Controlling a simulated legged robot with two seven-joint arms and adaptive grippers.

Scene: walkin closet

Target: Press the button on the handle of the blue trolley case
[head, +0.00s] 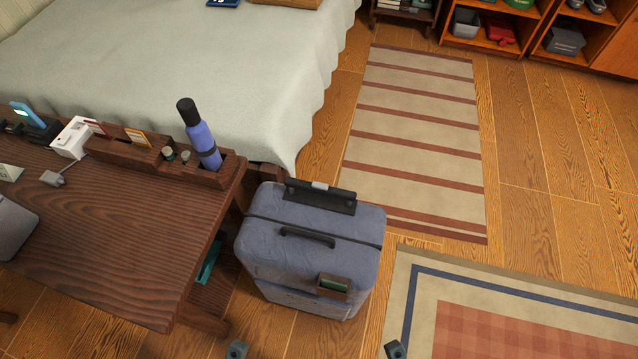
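The blue trolley case (330,255) stands upright on the wood floor beside the desk. Its dark trolley handle (290,192) lies low along the far top edge, with a light grey button (320,186) in its middle. A dark carry grip (307,237) crosses the top. Small dark tips show at the bottom edge, seemingly my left gripper (237,349) and my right gripper (395,349). Both are on the near side of the case, apart from the handle. Most of each gripper is cut off by the frame, so their opening cannot be told.
A dark wooden desk (120,230) stands close left of the case, with a blue bottle (203,143) in its organizer. A bed (270,80) is behind. A striped rug (415,130) and a bordered rug (520,310) lie on open floor to the right.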

